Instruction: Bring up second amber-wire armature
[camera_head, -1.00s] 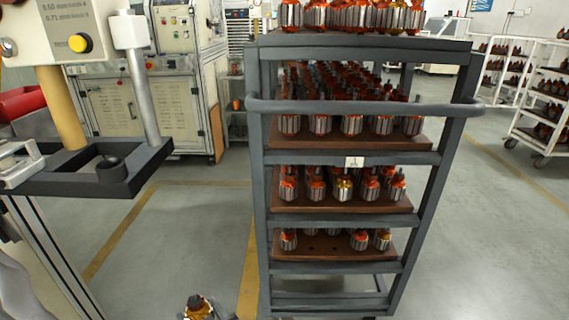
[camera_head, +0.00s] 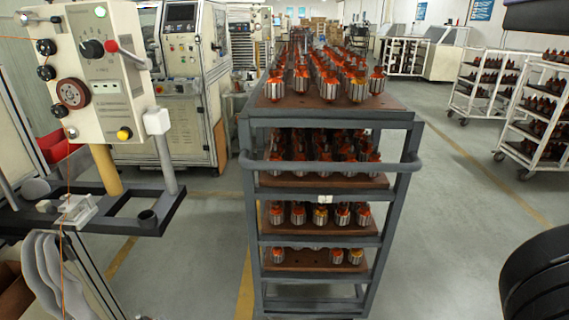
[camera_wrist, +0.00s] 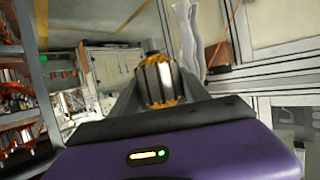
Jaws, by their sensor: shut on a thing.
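In the wrist view, my gripper (camera_wrist: 157,98) is shut on an armature (camera_wrist: 158,78) with amber windings at both ends, a silvery ribbed core and a grey shaft end pointing up in the picture. The gripper's dark fingers flank it, and it appears clear of any shelf. Neither the gripper nor this armature shows clearly in the head view. There, a grey cart (camera_head: 333,167) carries several armatures on its shelves, mostly with orange-red windings.
Grey cabinets (camera_head: 180,95) stand behind. White racks (camera_head: 540,115) stand at the right. Floor (camera_head: 440,240) right of the cart is clear.

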